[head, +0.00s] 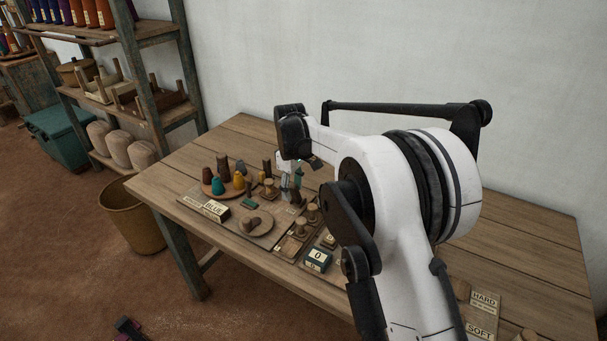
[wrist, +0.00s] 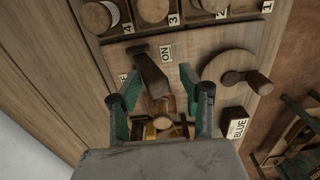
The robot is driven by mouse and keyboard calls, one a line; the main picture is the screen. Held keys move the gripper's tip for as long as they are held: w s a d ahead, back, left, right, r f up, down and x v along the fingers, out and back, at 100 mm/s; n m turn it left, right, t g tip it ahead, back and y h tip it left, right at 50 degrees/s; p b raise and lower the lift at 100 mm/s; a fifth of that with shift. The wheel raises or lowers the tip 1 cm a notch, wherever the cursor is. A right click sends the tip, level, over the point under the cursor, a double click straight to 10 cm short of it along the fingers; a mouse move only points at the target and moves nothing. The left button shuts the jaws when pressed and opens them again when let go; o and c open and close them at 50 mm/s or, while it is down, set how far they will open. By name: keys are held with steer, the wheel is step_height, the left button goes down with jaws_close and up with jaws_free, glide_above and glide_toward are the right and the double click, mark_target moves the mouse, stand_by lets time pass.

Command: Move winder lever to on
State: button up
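The winder lever (wrist: 151,72) is a dark brown wooden handle. It leans on the board between an ON label (wrist: 166,53) on its right and another label (wrist: 124,79) on its left, which the left finger partly covers. My gripper (wrist: 160,76) is open, with one teal finger on each side of the lever. Gaps show between the lever and both fingers, and I cannot tell any contact. In the head view my gripper (head: 291,182) is low over the board, and my arm hides part of the area.
A round disc with a crank knob (wrist: 257,82) and a BLUE sign (wrist: 236,124) stand to the right in the wrist view. Numbered spool slots (wrist: 205,14) line the top. Coloured cones (head: 239,181) stand left of my gripper in the head view. The table's back is bare.

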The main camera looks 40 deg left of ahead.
steer(key=shift+r+p, duration=0.85)
steer(key=shift+r, duration=2.35)
steer(key=shift+d, duration=0.1)
steer(key=w+d+r+m+t, duration=0.1)
steer(key=w+d+r+m, duration=0.1)
steer(key=d+r, duration=0.55)
steer(key=w+d+r+m+y, duration=0.15)
steer(key=d+r, duration=0.25)
steer(key=d, duration=0.7)
steer(key=w+d+r+m+t, duration=0.1)
steer(key=w+d+r+m, duration=0.3)
steer(key=d, duration=0.5)
steer(key=s+d+r+m+t+b, duration=0.1)
steer(key=s+d+r+m, duration=0.2)
steer(key=d, duration=0.6)
steer(key=s+d+r+m+t+b, duration=0.15)
steer(key=s+d, duration=0.25)
steer(key=d, duration=0.6)
steer(key=s+d+f+m+t, duration=0.1)
steer(key=s+d+f+m, duration=0.2)
steer(key=s+d, duration=0.6)
steer(key=s+d+f+m+t+h, duration=0.1)
steer(key=s+d+f+m, duration=0.3)
steer(key=s+d, duration=0.6)
steer(key=shift+s+d+f+t, duration=0.25)
steer(key=shift+d+t, duration=0.1)
steer(key=shift+d, duration=0.65)
